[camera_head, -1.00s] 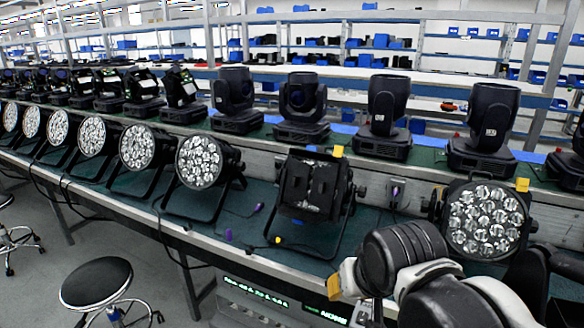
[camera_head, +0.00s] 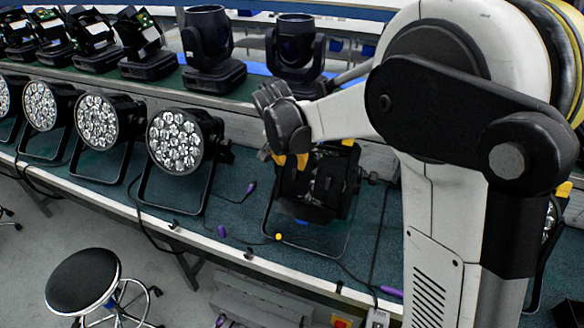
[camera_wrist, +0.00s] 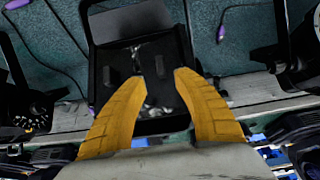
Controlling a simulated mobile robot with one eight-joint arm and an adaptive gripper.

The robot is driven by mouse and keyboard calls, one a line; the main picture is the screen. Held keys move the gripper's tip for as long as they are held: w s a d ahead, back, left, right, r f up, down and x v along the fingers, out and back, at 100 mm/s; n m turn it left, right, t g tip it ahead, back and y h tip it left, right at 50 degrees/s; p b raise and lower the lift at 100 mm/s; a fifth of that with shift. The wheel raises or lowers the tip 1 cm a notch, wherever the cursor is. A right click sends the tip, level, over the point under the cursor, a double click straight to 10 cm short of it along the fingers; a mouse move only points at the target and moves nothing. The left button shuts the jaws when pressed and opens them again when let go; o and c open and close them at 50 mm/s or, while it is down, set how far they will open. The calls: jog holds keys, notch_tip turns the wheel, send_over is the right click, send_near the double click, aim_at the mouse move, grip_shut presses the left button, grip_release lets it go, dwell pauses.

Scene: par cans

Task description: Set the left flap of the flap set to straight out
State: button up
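The flap set (camera_head: 345,188) is on the front of a black par can on the green bench, partly hidden behind my gripper in the head view. In the wrist view its black flaps (camera_wrist: 116,72) lie folded across the face, with a narrow gap showing bright lenses between them. I cannot tell each flap's exact angle. My gripper (camera_head: 291,161) is at the top left of the can in the head view. In the wrist view my gripper's yellow fingers (camera_wrist: 161,76) are apart, with their tips over the flap set. Nothing is seen held; contact is unclear.
Several lens-faced par cans (camera_head: 180,142) stand to the left along the bench (camera_head: 235,212). Moving-head lights (camera_head: 210,45) line the raised shelf behind. Purple-ended cables (camera_wrist: 221,32) lie on the bench. A black stool (camera_head: 83,281) stands in front.

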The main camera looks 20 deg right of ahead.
aim_at(295, 172)
jog(key=b+x, duration=0.2)
jog(key=x, duration=0.6)
jog(key=shift+a+r, duration=0.1)
grip_shut()
